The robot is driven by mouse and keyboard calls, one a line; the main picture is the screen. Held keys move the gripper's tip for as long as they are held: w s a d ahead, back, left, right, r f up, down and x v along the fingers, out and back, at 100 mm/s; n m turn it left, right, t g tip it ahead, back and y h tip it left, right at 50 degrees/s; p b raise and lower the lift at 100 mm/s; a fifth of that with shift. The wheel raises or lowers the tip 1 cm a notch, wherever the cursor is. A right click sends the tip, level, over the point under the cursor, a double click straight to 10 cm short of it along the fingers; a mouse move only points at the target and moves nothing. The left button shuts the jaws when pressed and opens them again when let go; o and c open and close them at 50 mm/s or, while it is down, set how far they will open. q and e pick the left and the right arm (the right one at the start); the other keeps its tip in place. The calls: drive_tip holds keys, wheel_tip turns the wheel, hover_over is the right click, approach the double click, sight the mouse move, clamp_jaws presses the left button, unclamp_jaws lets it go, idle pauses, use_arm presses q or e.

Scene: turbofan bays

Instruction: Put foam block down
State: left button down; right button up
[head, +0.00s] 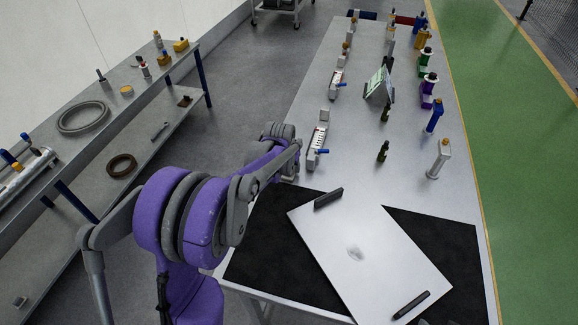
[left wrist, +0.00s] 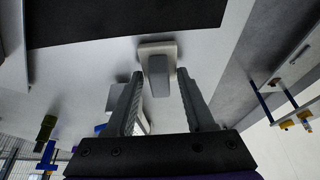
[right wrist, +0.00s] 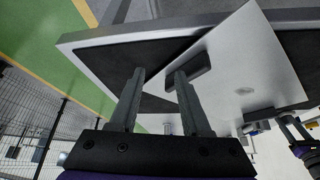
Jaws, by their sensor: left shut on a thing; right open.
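In the left wrist view my left gripper (left wrist: 160,88) is shut on a pale grey block (left wrist: 158,50), taken to be the foam block, between its fingertips. The grey table top lies behind it, and I cannot tell whether the block touches it. My right gripper (right wrist: 158,74) is open and empty in the right wrist view, with one fingertip close to a black handle (right wrist: 202,65) of the white panel (right wrist: 235,60).
In the head view the white panel (head: 370,255) lies across a black mat (head: 440,240). Beyond stand white devices (head: 317,142), a dark bottle (head: 383,151), a tablet (head: 378,85) and a row of coloured tools along the right edge. A shelf bench (head: 110,110) stands left.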

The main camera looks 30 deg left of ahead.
use_arm(q)
drive_tip(key=shift+c, duration=1.3)
unclamp_jaws()
drive_tip(key=shift+f, duration=0.15)
drive_tip(key=shift+r, duration=0.25)
drive_tip(key=v, duration=1.2)
drive_tip(key=s+d+f+m, duration=0.1)
drive_tip(key=s+d, duration=0.3)
drive_tip(key=s, duration=0.3)
drive_tip(key=s+d+f+m, duration=0.1)
drive_tip(key=s+d+f, duration=0.1)
drive_tip(key=s+d, duration=0.3)
drive_tip(key=s+d+f+t+h, duration=0.1)
drive_tip(key=s+d, duration=0.4)
drive_tip(key=s, duration=0.6)
drive_tip(key=shift+s+f+m+p, duration=0.15)
drive_tip(key=shift+f+m+p, duration=0.25)
drive_tip(key=shift+f, duration=0.25)
